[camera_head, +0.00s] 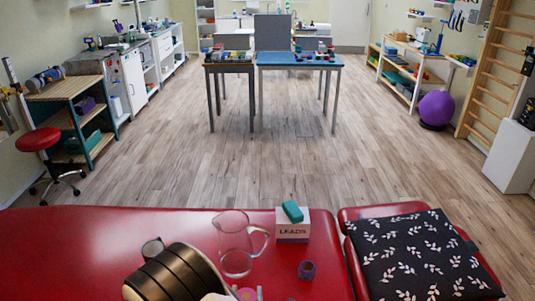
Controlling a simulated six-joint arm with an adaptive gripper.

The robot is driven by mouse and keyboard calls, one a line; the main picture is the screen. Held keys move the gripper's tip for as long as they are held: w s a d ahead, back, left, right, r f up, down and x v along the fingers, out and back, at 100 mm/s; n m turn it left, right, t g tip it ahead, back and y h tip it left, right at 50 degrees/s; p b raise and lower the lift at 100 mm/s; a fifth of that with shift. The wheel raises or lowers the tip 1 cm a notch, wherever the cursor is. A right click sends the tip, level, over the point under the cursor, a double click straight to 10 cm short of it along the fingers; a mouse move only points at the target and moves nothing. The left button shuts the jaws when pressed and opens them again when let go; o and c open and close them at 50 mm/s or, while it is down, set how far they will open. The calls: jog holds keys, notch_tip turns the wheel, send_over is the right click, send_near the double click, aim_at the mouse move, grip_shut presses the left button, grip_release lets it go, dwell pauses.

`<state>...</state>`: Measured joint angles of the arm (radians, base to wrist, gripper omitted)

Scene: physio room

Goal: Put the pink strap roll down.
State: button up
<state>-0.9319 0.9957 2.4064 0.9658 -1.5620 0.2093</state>
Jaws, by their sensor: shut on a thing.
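The pink strap roll (246,294) shows only in part at the bottom edge of the picture, above or at the red padded couch (80,250). My gripper (248,295) is at the same spot, mostly cut off by the frame edge, and is shut on the pink roll. My arm's dark banded link covers the area to its left. Whether the roll touches the couch cannot be told.
A clear glass jug (238,245) stands just behind the pink roll. A white LEADS box (292,228) with a teal block (292,211) on it stands behind right. The couch's left is clear.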

jog(key=w+d+r+m+h, duration=0.1)
jog(key=d+h, duration=0.1)
jog(key=d, duration=0.5)
jog(key=w+d+r+m+g+h, duration=0.1)
jog(key=d+m+h, duration=0.1)
jog(key=d, duration=0.6)
jog(key=w+d+r+m+g+h, duration=0.1)
jog(key=d+m+h, duration=0.1)
jog(key=d, duration=0.6)
jog(key=shift+w+r+h, duration=0.25)
jog(key=shift+w+h, duration=0.1)
jog(key=shift+h, duration=0.15)
jog(key=shift+a, duration=0.2)
jog(key=s+a+f+n+y, duration=0.1)
jog(key=a+n+y, duration=0.1)
jog(key=a, duration=0.6)
jog(key=s+a+f+n+t+y, duration=0.1)
jog(key=s+a+y, duration=0.1)
jog(key=a, duration=0.7)
jog(key=s+a+f+n+t+y, duration=0.1)
jog(key=a+f+n+y, duration=0.1)
jog(key=a, duration=0.7)
jog(key=shift+s+a+n+y, duration=0.15)
jog(key=shift+n+y, duration=0.15)
jog(key=shift+y, duration=0.6)
jog(key=shift+f, duration=0.25)
jog(key=shift+f, duration=2.8)
jog(key=shift+f, duration=0.1)
